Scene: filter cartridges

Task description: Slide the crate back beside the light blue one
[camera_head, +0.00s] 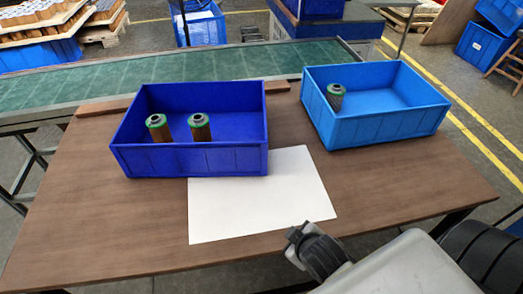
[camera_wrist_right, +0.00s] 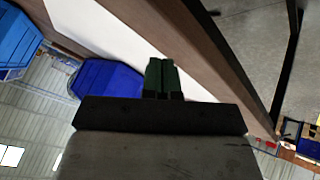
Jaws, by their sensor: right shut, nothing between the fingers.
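A dark blue crate (camera_head: 190,163) stands on the brown table, left of centre, with two green-topped filter cartridges (camera_head: 200,127) upright inside. A light blue crate (camera_head: 385,132) stands to its right, with one cartridge (camera_head: 336,96) inside near its left wall. A clear gap separates the two crates. My right gripper (camera_head: 292,238) is at the table's front edge, near the white sheet's lower right corner, touching neither crate. In the right wrist view its fingers (camera_wrist_right: 160,76) are together with nothing between them. That view also shows the dark blue crate (camera_wrist_right: 105,80) and light blue crate (camera_wrist_right: 17,40). My left gripper is not in view.
A white sheet (camera_head: 265,205) lies flat in front of the crates, reaching the dark blue crate's front. A wooden strip (camera_head: 105,106) runs along the table's back edge, with a green conveyor (camera_head: 170,75) behind it. The table's left and right front parts are bare.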

